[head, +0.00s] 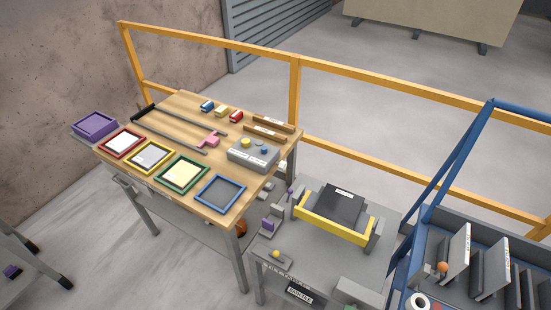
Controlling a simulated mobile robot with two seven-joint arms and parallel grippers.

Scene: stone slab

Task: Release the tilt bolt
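No part is clearly marked as the tilt bolt, and I cannot tell which one it is. In the head view, a grey fixture holds a yellow cradle (318,222) with a dark slab (340,204) lying tilted in it. A small purple knob (290,191) stands at the cradle's left. A purple block (267,224) sits on a grey bracket below it. A yellow knob (276,253) is on a small grey base near the fixture's front. An orange ball (443,267) shows on the blue-framed rack (420,215) at the right. Neither gripper is in view.
A wooden table (180,122) carries coloured frames, a pink clamp-like piece (209,139) and a grey control box (253,152). A purple tray (94,125) is at its left end. A yellow railing (220,44) runs behind. The rack holds several upright grey slabs.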

